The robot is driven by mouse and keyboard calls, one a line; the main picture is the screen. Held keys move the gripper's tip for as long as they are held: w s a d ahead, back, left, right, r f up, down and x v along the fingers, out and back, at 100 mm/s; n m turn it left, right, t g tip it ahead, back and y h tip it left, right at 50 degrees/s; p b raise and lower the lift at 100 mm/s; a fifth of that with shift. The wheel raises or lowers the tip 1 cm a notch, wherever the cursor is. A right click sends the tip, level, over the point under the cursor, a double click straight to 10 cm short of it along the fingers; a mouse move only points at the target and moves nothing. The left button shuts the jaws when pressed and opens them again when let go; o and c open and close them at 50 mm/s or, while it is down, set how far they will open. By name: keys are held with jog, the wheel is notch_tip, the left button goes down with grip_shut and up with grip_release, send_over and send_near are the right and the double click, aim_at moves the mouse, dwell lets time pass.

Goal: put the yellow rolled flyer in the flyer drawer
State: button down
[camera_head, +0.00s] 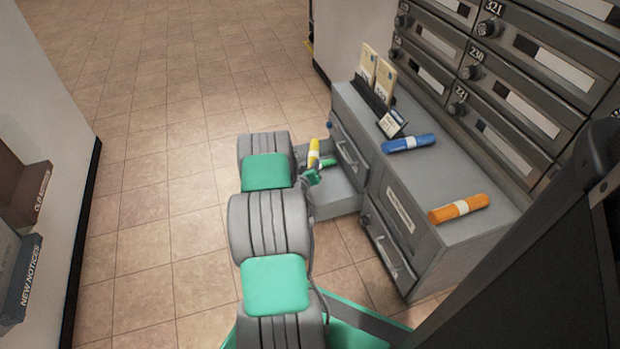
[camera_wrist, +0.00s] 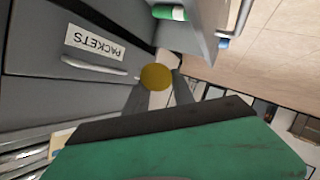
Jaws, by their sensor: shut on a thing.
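The yellow rolled flyer (camera_head: 314,152), with a pale band, stands roughly upright in my gripper (camera_head: 314,171). In the wrist view its round yellow end (camera_wrist: 155,77) shows between the two fingers (camera_wrist: 160,92). My gripper is shut on it. In the head view the flyer appears over or beside the pulled-out drawer (camera_head: 340,192) of the grey cabinet; its exact height above the drawer cannot be told. A green rolled flyer (camera_head: 328,163) lies in that drawer, and it also shows in the wrist view (camera_wrist: 170,12). My arm hides part of the drawer.
A blue rolled flyer (camera_head: 408,143) and an orange one (camera_head: 459,208) lie on the cabinet top (camera_head: 420,175), near a card holder (camera_head: 375,85). The shut drawer labelled PACKETS (camera_wrist: 95,42) is beside my gripper. Mailboxes (camera_head: 520,85) stand behind. The tiled floor (camera_head: 150,190) at left is clear.

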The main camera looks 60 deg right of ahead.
jog(key=shift+w+d+f+b, duration=0.1)
jog(key=shift+w+f+b, duration=0.05)
jog(key=shift+f+b, duration=0.6)
jog(key=shift+w+d+f+b, duration=0.15)
jog(key=shift+f+b, duration=0.3)
jog(key=shift+f, duration=0.55)
jog(key=shift+w+d+f+b, duration=0.1)
jog(key=shift+f+b, duration=0.5)
jog(key=shift+f, duration=0.25)
jog(key=shift+f, duration=0.1)
jog(key=c, duration=1.4)
grip_release()
jog(key=shift+o, duration=0.2)
